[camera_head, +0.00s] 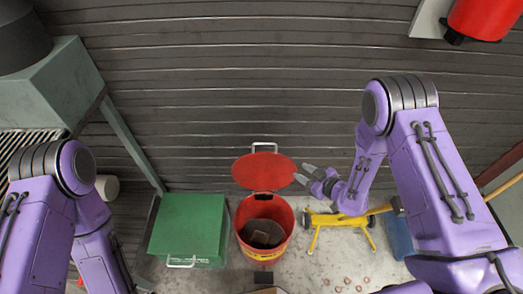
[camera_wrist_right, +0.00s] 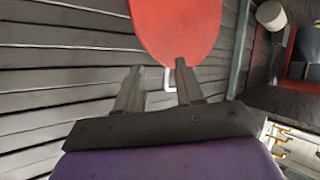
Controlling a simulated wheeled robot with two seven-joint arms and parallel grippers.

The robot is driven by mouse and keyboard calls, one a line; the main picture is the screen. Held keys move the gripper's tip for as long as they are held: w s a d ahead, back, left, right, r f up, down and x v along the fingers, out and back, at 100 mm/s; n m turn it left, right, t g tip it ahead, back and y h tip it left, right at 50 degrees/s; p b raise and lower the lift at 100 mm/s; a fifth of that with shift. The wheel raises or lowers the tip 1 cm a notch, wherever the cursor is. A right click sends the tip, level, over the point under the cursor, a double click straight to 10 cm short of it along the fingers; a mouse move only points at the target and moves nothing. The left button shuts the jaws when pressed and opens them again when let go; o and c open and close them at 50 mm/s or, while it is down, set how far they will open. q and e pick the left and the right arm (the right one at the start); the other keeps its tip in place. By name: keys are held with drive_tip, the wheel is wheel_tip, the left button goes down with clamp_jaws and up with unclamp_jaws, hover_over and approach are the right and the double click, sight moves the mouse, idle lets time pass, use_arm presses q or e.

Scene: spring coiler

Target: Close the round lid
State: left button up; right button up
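The round red lid (camera_head: 264,172) stands open at the back of the red bin (camera_head: 284,217), whose open top shows dark contents. A pale handle (camera_head: 265,146) sits at the lid's far edge. My right gripper (camera_head: 302,173) is open and empty, just right of the lid in the head view. In the right wrist view, the lid (camera_wrist_right: 178,28) is ahead of the open fingers (camera_wrist_right: 159,70), and the handle (camera_wrist_right: 169,80) appears between them; I cannot tell the depth gap. My left arm is at the left; its gripper is out of view.
A green box (camera_head: 188,225) stands left of the bin. A yellow stand (camera_head: 340,220) and a blue object (camera_head: 397,236) are to the right. A dark slatted wall (camera_head: 230,80) rises behind. Several small rings (camera_head: 346,281) lie on the floor.

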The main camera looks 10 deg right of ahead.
sight(264, 144)
drive_tip(key=w+a+r+n+g+y+b, duration=0.35)
drive_tip(key=w+r+n+y, duration=0.3)
drive_tip(key=n, duration=0.85)
drive_tip(key=shift+y, duration=0.35)
drive_tip(key=x, duration=1)
drive_tip(key=shift+w+d+f, duration=0.1)
drive_tip(key=shift+d+f, duration=0.1)
drive_tip(key=shift+f, duration=0.05)
use_arm(q)
wheel_tip(264, 144, down, 5)
drive_tip(key=shift+s+a+f, duration=0.1)
drive_tip(key=shift+s, duration=0.05)
use_arm(e)
clamp_jaws()
